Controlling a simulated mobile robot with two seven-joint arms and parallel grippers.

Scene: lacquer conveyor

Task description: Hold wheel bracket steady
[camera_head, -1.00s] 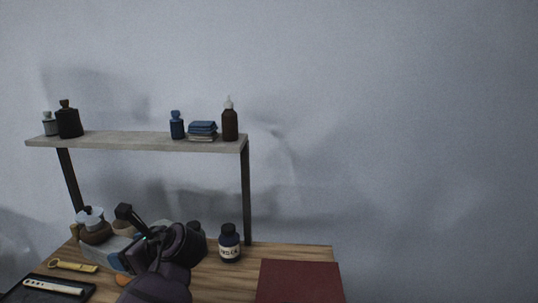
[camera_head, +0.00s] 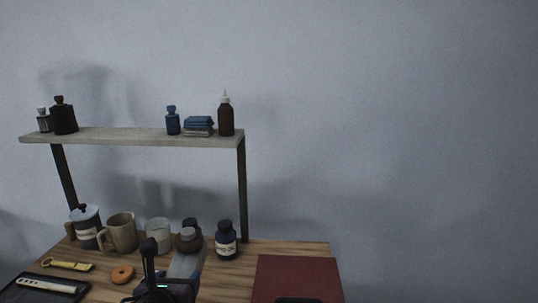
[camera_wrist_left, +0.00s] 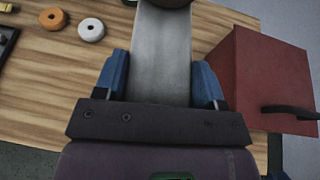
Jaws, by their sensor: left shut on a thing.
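My left gripper (camera_wrist_left: 161,78) is shut on a flat grey metal piece, which I take to be the wheel bracket (camera_wrist_left: 162,45); its blue fingers press on both sides. The bracket runs away from the gripper, and a dark round part (camera_wrist_left: 170,2) shows at its far end, cut by the frame. In the head view my left gripper (camera_head: 165,287) is low in the picture, with the grey bracket (camera_head: 187,264) rising behind it towards a brown round thing (camera_head: 188,243). I cannot tell whether that is joined to it. My right gripper is not in view.
A red box (camera_head: 298,275) with a dark handle (camera_wrist_left: 290,111) stands right of the bracket. Behind are a dark labelled bottle (camera_head: 226,243), a glass jar (camera_head: 158,235) and a mug (camera_head: 121,233). An orange ring (camera_head: 122,274) and a yellow tool (camera_head: 68,265) lie left. A shelf (camera_head: 140,137) spans above.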

